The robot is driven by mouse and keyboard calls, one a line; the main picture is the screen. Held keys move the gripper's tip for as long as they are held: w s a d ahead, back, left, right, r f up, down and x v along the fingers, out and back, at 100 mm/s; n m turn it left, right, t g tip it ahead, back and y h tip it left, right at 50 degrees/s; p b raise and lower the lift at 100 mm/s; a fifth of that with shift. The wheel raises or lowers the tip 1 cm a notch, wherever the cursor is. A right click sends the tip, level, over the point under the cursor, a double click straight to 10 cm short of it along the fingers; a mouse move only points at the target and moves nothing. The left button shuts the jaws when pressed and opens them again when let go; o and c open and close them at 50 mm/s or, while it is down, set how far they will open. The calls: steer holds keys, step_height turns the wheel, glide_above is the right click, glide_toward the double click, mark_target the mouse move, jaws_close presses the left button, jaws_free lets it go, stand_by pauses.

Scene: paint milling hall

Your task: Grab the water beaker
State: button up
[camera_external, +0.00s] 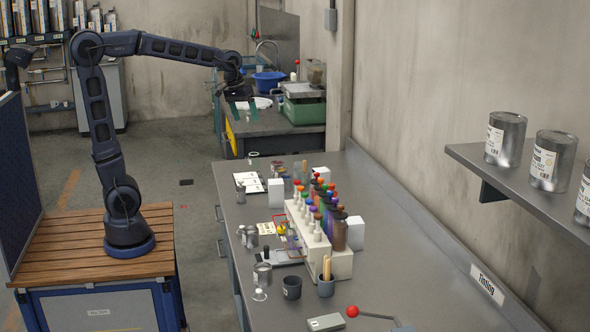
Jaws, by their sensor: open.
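My gripper (243,108) hangs at the end of my outstretched arm, fingers pointing down. It is open, with nothing visible between its greenish fingers. It appears in front of the far sink bench, beyond the far end of the long grey workbench (390,245). I cannot pick out the water beaker for certain. Several small vessels stand on the workbench, too small to tell what they hold.
A white stepped rack (342,263) of colourful-topped bottles fills the workbench's middle. White boxes (276,192) stand near it. A blue basin (268,81) and a green-based scale (304,108) are on the far bench. Paint cans (505,138) stand on the right wall shelf.

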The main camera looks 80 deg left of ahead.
steer(key=w+a+f+n, duration=0.35)
steer(key=w+a, duration=0.45)
steer(key=w, duration=0.4)
steer(key=n+g+h, duration=0.1)
steer(key=n+g, duration=0.1)
steer(key=n, duration=0.9)
glide_above(300, 170)
steer(key=a, duration=0.3)
step_height(300, 170, down, 27)
steer(key=f, duration=1)
steer(key=shift+w+d+f, duration=0.15)
steer(key=shift+w+d, duration=0.05)
steer(key=shift+w, duration=0.15)
steer(key=c, duration=1.1)
